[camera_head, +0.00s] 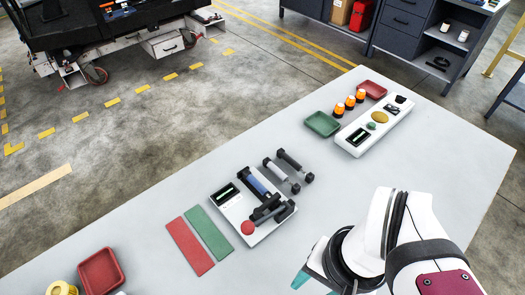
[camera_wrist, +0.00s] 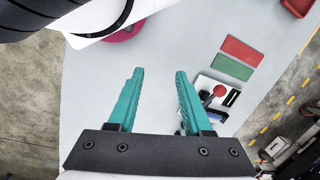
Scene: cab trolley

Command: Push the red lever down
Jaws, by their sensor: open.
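The red lever's round red knob (camera_head: 248,228) shows at the near left corner of a white panel (camera_head: 229,211). Dark bars lie across the panel beside the knob; how the knob joins them is hard to tell. In the wrist view the knob (camera_wrist: 220,90) is right of my fingers, and the panel (camera_wrist: 230,83) is partly hidden behind the right finger. My gripper (camera_wrist: 159,73) is open, with two teal fingers apart and nothing between them. In the head view my gripper (camera_head: 314,284) is at the bottom, right of the panel and apart from the knob.
Red (camera_head: 190,246) and green (camera_head: 208,232) flat strips lie left of the panel. Two dark-ended handles (camera_head: 288,170) are behind it. The table between is clear.

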